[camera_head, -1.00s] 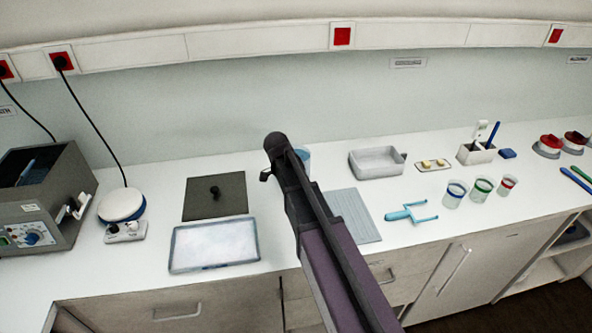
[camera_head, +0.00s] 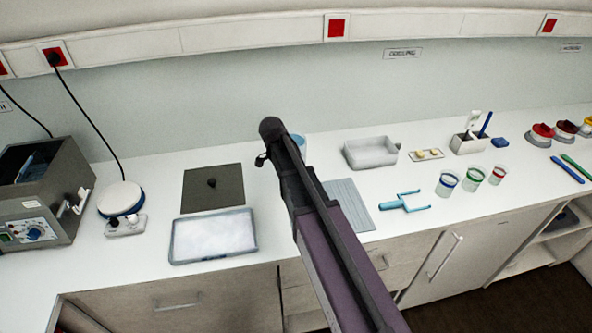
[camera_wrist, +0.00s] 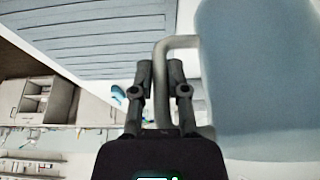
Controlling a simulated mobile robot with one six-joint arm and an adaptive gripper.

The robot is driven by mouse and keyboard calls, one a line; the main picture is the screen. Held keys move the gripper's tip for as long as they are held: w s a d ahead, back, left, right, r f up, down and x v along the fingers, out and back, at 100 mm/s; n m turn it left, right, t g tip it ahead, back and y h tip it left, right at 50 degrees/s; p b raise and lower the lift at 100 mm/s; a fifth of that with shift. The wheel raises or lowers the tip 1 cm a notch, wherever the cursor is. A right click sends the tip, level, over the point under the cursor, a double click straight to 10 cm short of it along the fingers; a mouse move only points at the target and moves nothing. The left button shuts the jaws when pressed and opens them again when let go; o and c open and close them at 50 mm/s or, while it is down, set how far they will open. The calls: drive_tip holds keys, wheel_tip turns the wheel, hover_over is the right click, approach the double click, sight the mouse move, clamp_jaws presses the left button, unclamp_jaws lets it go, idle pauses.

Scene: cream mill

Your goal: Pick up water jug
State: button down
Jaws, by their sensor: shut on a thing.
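The water jug (camera_wrist: 255,75) is a large blue-grey body filling the right of the wrist view. Its pale grey handle (camera_wrist: 181,42) loops out to the left of it. My gripper (camera_wrist: 161,72) is shut on this handle, with a dark finger on either side of it. In the head view a small blue part of the jug (camera_head: 299,143) shows just behind my arm; the rest is hidden by the arm. My fingers cannot be made out in the head view.
A ribbed grey-blue mat (camera_head: 350,203) lies right of my arm. A dark square mat (camera_head: 228,196) and a white tray (camera_head: 213,238) lie to the left. A grey basin (camera_head: 371,152), a blue fork-shaped tool (camera_head: 405,201) and several cups (camera_head: 446,184) stand to the right.

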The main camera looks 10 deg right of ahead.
drive_tip(key=shift+r, duration=0.45)
drive_tip(key=s+r+p, duration=0.1)
drive_tip(key=s, duration=1.5)
drive_tip(key=shift+r+p, duration=0.15)
drive_tip(key=shift+p, duration=0.2)
drive_tip(key=shift+d, duration=0.2)
